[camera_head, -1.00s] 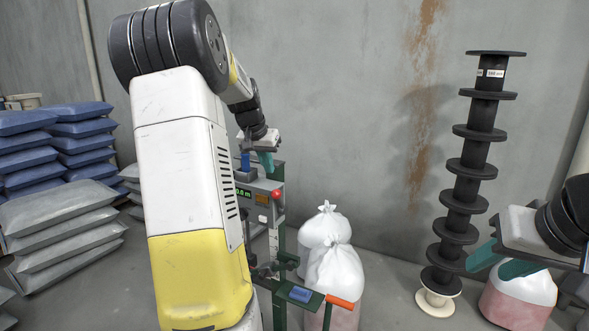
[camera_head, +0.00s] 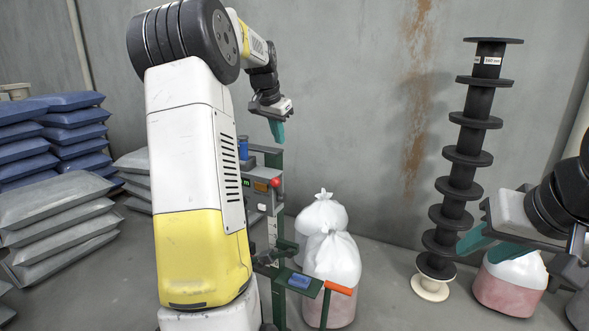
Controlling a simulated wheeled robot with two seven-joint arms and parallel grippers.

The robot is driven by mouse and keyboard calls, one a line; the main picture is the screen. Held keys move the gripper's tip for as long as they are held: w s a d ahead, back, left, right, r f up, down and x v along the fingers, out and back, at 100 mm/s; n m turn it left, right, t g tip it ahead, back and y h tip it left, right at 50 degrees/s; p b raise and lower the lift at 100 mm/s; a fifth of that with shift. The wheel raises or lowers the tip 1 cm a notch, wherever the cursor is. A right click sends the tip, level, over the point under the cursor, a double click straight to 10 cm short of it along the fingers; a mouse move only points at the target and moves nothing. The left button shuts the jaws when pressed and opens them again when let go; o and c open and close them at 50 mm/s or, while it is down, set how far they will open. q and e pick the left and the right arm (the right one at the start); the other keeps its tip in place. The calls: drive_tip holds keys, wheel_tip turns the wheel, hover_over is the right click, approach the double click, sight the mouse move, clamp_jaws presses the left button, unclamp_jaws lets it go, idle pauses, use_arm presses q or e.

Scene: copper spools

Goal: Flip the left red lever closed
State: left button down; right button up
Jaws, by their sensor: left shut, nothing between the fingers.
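A green-and-grey machine (camera_head: 263,205) stands behind my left arm, which hides part of it. A small red ball knob (camera_head: 275,182) is on its upper front. Lower down, an orange-red handle (camera_head: 338,288) sticks out to the right on a green arm. I cannot tell which red part is the left lever, or its position. My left gripper (camera_head: 277,131) is shut and empty, pointing down above the red knob and apart from it. My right gripper (camera_head: 484,246) is open and empty at the right, in front of the black spool stack and away from the machine.
White-topped sacks (camera_head: 331,262) stand right of the machine, close behind the orange-red handle. A tall stack of black spools (camera_head: 460,165) stands further right, with another sack (camera_head: 510,285) beside it. Blue and grey bags (camera_head: 55,215) are piled at the left.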

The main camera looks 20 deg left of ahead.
use_arm(q)
drive_tip(key=shift+f, duration=0.1)
hover_over(278, 179)
drive_tip(key=w, duration=0.4)
wheel_tip(278, 179, down, 9)
drive_tip(key=shift+s+f, duration=0.8)
drive_tip(key=shift+s, duration=0.3)
drive_tip(key=shift+s+a+f, duration=0.15)
drive_tip(key=shift+s+f, duration=0.2)
drive_tip(key=shift+f, duration=0.05)
